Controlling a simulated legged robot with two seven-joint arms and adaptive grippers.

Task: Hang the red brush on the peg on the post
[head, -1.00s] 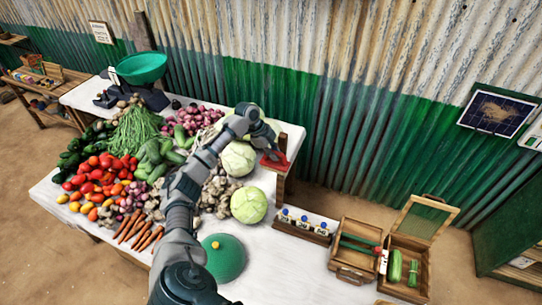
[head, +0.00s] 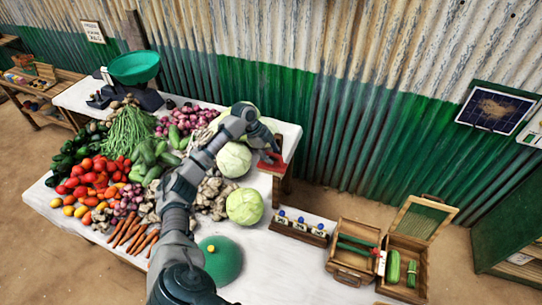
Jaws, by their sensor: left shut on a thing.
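The red brush (head: 266,157) shows as a small red shape at the far right edge of the stall table, just right of the pale cabbages. My left gripper (head: 269,150) reaches over the vegetables from below and is shut on it. The fingers and arm hide part of the brush. A dark brown wooden post (head: 136,30) stands against the wall behind the green scale. A brown wooden upright (head: 278,185) shows right below the brush. I cannot make out a peg on either. Whether the brush touches the wood under it is unclear. My right gripper is not in view.
Cabbages (head: 244,206) and heaped vegetables crowd the table under my arm. A green-pan scale (head: 134,67) stands at the back left. A rack of small weights (head: 300,226), a wooden box (head: 350,273) and an open case (head: 405,291) lie at the lower right. Corrugated wall rises behind.

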